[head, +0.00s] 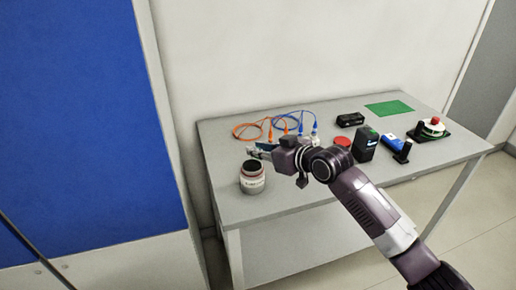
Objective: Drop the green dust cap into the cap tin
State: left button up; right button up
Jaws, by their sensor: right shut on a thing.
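A round open tin with a pale, reddish-banded side (252,186) and a dark inside stands upright near the table's front left; it looks like the cap tin. My right gripper (254,154) reaches in from the right, its fingers just above and behind the tin's rim in the picture. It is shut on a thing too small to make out. No green dust cap shows elsewhere on the table. I cannot tell the height of the fingers over the tin. My left gripper is not in view.
The grey table (290,197) also carries orange cables (247,131), blue cables (287,120), a black box (350,119), a red disc (343,141), a dark upright device (366,143), a blue-and-white item (391,142), a red-topped button unit (434,127) and a green mat (389,108).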

jog(key=o, duration=0.8)
jog(key=v, duration=1.2)
